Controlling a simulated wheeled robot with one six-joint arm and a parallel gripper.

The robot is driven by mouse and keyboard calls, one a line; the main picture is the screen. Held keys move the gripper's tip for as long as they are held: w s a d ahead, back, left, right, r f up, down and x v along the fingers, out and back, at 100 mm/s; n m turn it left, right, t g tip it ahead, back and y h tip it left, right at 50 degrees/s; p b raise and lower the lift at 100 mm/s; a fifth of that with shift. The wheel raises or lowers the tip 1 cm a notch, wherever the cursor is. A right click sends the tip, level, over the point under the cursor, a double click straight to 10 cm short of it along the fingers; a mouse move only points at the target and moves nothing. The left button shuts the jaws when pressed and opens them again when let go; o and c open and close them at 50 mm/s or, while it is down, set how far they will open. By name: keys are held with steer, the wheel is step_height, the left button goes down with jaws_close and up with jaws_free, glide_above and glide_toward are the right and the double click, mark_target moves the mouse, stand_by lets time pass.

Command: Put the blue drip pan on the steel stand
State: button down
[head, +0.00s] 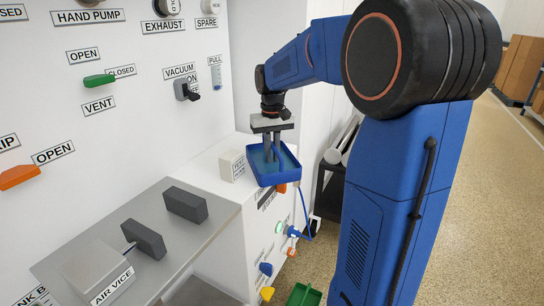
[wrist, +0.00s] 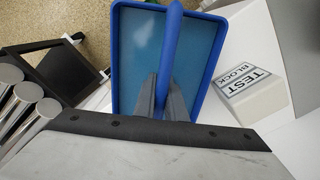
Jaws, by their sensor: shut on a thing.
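My gripper (head: 272,155) is shut on the raised middle bar of the blue drip pan (head: 280,178). The pan hangs from the fingers, over or near the front corner of the white cabinet (head: 205,160); I cannot tell whether it touches. In the wrist view the two grey fingers (wrist: 162,100) pinch the bar and the shallow pan (wrist: 135,45) looks empty. I cannot tell for sure which thing is the steel stand. A dark frame (head: 327,185) stands behind the pan and also shows in the wrist view (wrist: 50,72).
A white test block (head: 232,164) is beside the pan on the cabinet. A grey metal bench (head: 205,235) at the left bears two dark blocks and an air vice (head: 95,273). Coloured knobs stick out of the cabinet front. A green tray (head: 303,295) is low down. The floor at right is open.

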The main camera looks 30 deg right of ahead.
steer(key=shift+f, duration=0.1)
steer(key=c, duration=1.8)
jaws_free()
step_height(320, 180, up, 12)
steer(key=shift+r, duration=0.15)
